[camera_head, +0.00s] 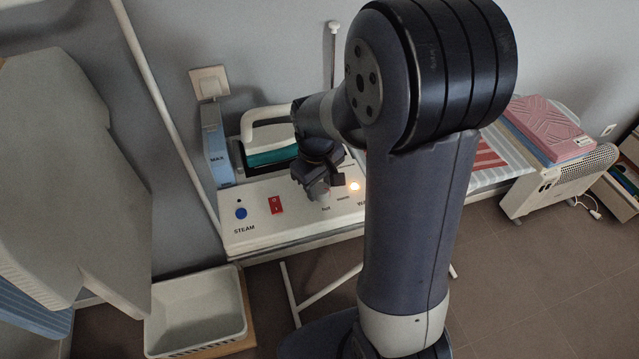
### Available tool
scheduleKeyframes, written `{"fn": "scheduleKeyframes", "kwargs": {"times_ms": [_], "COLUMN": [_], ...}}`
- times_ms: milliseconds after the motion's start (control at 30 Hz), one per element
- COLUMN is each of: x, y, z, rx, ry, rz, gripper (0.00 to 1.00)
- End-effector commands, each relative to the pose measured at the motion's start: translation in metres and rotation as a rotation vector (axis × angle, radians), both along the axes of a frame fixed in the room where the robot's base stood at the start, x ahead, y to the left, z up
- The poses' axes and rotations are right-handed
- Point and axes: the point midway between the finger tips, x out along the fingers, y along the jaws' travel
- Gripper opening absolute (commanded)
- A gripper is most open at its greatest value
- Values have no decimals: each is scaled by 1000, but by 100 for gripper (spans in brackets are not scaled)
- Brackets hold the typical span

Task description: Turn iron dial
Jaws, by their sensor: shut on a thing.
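Part of the dial's printed labels shows along the panel's front edge. My gripper (318,190) points down over this dial area and is shut on the dial. The dial itself is mostly hidden by the fingers, so its setting cannot be read. The iron (268,150), with a white handle and a teal body, rests behind the panel.
A blue water tank (216,150) stands left of the iron. My arm covers the panel's right part. A white basket (195,310) sits lower left. Open floor lies at lower right.

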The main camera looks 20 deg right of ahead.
Motion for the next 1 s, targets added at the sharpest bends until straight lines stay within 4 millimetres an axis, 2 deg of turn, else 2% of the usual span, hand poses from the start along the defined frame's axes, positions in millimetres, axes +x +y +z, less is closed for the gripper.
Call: {"fn": "scheduleKeyframes", "kwargs": {"times_ms": [67, 100, 367, 667, 767, 1000], "x": [1, 1, 0, 0, 1, 0], "y": [0, 0, 0, 0, 1, 4], "z": [0, 0, 0, 4, 15, 64], "rx": [0, 0, 0, 0, 0, 1], "ry": [-2, -2, -1, -2, -5, -9], "rz": [0, -1, -1, -1, -1, -1], "gripper": [14, 38, 59, 59, 59, 59]}}
